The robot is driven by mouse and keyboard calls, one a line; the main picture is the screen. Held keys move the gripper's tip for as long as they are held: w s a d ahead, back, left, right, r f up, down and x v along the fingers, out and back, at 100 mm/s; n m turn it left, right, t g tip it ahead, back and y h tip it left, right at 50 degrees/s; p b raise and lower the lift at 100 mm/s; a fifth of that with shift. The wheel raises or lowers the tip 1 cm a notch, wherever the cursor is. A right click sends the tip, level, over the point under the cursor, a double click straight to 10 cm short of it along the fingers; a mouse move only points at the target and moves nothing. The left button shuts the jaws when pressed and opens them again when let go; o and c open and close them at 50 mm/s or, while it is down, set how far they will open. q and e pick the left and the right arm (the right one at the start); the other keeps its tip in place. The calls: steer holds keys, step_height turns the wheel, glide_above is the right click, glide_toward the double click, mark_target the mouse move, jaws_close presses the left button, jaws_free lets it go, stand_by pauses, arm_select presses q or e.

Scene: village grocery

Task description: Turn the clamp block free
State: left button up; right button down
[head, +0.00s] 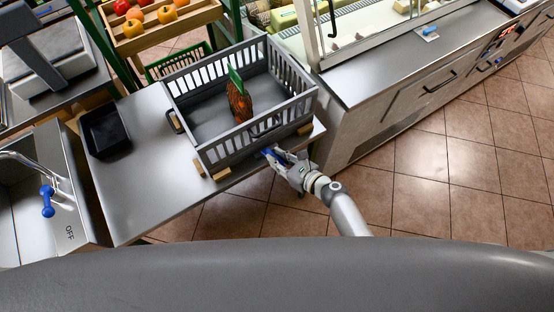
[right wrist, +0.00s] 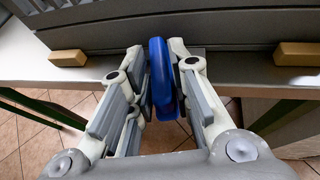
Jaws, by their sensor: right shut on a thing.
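The blue clamp block (head: 268,152) is at the front edge of the steel table, below the front wall of a grey slatted crate (head: 233,147). My right gripper (head: 275,156) reaches it from the lower right and is shut on it. In the right wrist view the blue block (right wrist: 164,78) stands upright between the two fingers, and its upper end is against the table edge near the crate. Whether it is still engaged cannot be seen. My left gripper is not in view.
Tan wooden blocks (head: 222,173) sit at the crate's foot; two also show in the right wrist view (right wrist: 68,58). A pineapple-like item with a green tag (head: 240,102) stands in the crate. A black tray (head: 106,130) and a sink are left. Tiled floor is clear at right.

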steer(key=shift+w+d+f+n+g+y+b, duration=0.1)
steer(key=shift+w+d+n+g+y+b, duration=0.15)
steer(key=shift+n+g+y, duration=0.2)
steer(key=shift+w+d+f+n+g+y+b, duration=0.1)
steer(key=shift+n+g+y+b, duration=0.2)
steer(key=shift+n+g, duration=0.2)
steer(key=w+n+g+b, duration=0.1)
steer(key=n+g+b, duration=0.2)
steer(key=b, duration=0.2)
steer(key=w+n+g+y+b, duration=0.1)
steer(key=n+g+b, duration=0.3)
steer(key=b, duration=0.1)
steer(key=w+n+g+y+b, duration=0.1)
steer(key=w+n+g+b, duration=0.1)
steer(key=n+g+b, duration=0.2)
steer(key=shift+d+f+g+b, duration=0.15)
steer(key=shift+d+g+b, duration=0.1)
steer(key=shift+b, duration=0.7)
steer(key=shift+a+r+n+g+b, duration=0.1)
steer(key=shift+r+n+g+b, duration=0.15)
steer(key=shift+n+g+b, duration=0.55)
steer(key=shift+m+b, duration=0.25)
steer(key=shift+b, duration=0.05)
steer(key=c, duration=1.4)
jaws_free()
steer(key=shift+w, duration=0.1)
steer(key=shift+c, duration=0.2)
steer(key=shift+v, duration=3.75)
